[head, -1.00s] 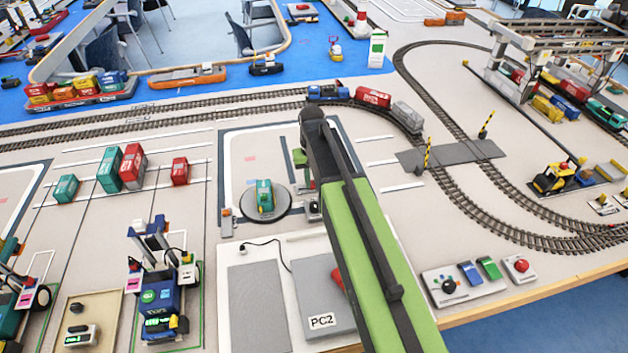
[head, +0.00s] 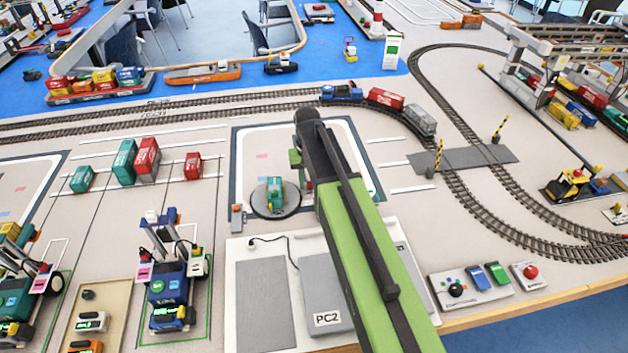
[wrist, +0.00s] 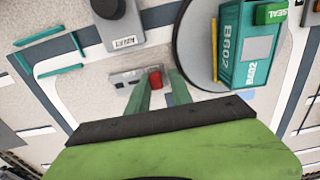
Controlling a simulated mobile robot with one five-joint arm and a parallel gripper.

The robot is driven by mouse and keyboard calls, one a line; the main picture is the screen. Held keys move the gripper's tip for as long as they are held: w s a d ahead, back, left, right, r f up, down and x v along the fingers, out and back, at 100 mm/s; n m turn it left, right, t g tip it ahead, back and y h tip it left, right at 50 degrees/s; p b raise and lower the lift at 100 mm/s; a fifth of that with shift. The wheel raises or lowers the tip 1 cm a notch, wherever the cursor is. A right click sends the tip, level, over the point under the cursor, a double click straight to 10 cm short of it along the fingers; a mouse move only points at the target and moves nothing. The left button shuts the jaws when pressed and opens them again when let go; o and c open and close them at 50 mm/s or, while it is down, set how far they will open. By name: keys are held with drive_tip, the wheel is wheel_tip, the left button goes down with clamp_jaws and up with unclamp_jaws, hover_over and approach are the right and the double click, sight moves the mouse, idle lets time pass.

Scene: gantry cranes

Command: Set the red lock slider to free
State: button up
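In the wrist view the red lock slider (wrist: 155,79) is a small red block on a grey plate (wrist: 124,79), beside a round turntable (wrist: 188,48). My gripper (wrist: 160,78) has two green fingers with a gap between them. The red block shows between the fingertips; I cannot tell whether they touch it or how far above it they are. In the head view my arm covers the slider. The markings on the plate are too small to read.
A teal locomotive (wrist: 243,45) marked B602 stands on the turntable, close right of my fingers. A grey box with a dark round knob (wrist: 108,8) sits just beyond the slider. In the head view a grey PC2 panel (head: 322,290) lies in front of the turntable.

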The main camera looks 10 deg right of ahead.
sight(309, 183)
drive_tip(key=o, duration=0.4)
drive_tip(key=shift+a, duration=0.1)
drive_tip(key=shift+c, duration=0.2)
drive_tip(key=shift+d, duration=0.2)
drive_tip(key=shift+r+p, duration=0.3)
drive_tip(key=shift+p, duration=0.05)
wheel_tip(309, 183, up, 17)
drive_tip(key=p, duration=1.6)
drive_tip(key=shift+p, duration=0.4)
drive_tip(key=shift+s+f, duration=0.1)
